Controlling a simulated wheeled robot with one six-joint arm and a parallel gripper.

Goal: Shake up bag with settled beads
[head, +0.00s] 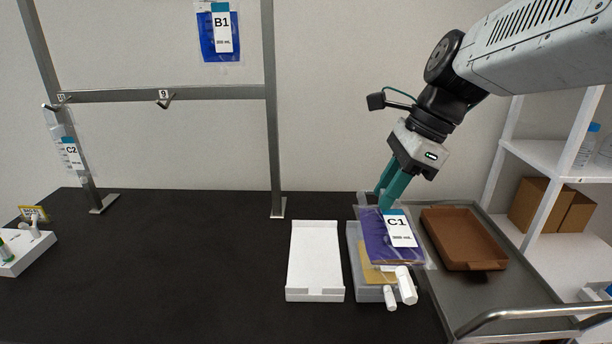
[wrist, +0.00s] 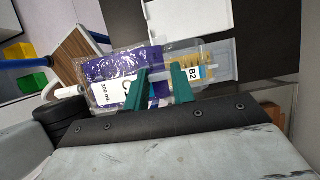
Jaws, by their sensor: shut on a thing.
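A clear bag labelled C1 (head: 378,238) with purple contents hangs from my gripper (head: 388,198), whose teal fingers are shut on its top edge. The bag is tilted, with its white ports (head: 406,286) at the lower end. In the wrist view the C1 bag (wrist: 100,68) lies across the picture, and my gripper (wrist: 163,84) covers part of it. Behind and below it, a bag labelled B2 (wrist: 178,78) with yellowish contents lies in a grey tray (head: 354,262). The C1 bag hides much of that tray in the head view. Whether beads are settled cannot be told.
A white tray (head: 315,268) lies left of the grey tray on the black table (head: 190,270). A brown tray (head: 462,236) sits on a metal cart at right. Bag B1 (head: 221,45) and bag C2 (head: 70,152) hang on the metal rack (head: 272,140). The table's middle is clear.

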